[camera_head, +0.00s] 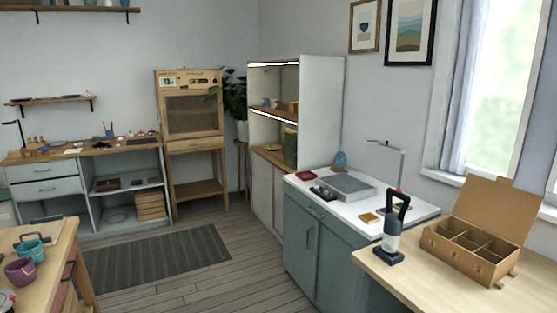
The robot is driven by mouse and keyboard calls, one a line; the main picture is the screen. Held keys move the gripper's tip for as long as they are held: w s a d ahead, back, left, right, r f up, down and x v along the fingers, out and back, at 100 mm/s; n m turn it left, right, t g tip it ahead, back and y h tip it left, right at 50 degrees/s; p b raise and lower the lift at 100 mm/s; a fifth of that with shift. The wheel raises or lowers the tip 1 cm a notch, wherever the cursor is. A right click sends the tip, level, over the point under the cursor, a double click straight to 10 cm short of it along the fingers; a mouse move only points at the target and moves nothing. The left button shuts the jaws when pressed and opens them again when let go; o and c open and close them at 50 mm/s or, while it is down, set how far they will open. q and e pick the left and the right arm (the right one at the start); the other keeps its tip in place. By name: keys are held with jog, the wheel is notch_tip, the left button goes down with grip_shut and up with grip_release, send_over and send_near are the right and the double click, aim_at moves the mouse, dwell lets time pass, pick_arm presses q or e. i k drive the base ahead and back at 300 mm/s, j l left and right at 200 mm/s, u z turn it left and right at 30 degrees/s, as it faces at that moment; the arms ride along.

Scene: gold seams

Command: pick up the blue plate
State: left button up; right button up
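A small blue object (340,160) stands at the back of the white-topped teal cabinet (305,228), against the wall. It is too small to tell whether it is the blue plate. No other thing in this view can be clearly made out as a blue plate. Neither of my grippers is in view.
A grey slab (345,187) and a lamp (402,165) share that cabinet top. An open cardboard box (480,235) and an upright black-handled tool (391,240) stand on the right wooden table. A teal mug (31,248) and purple mug (20,271) sit at left. The floor between is open.

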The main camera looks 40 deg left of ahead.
aim_at(340, 159)
jog(key=u, duration=1)
jog(key=i+u, duration=0.45)
jog(key=i, duration=0.25)
jog(key=i+j+u, duration=0.25)
jog(key=i+u, duration=0.15)
jog(key=i, duration=0.6)
jog(key=i+l+u, duration=0.1)
jog(key=i+u, duration=0.35)
jog(key=i, duration=0.55)
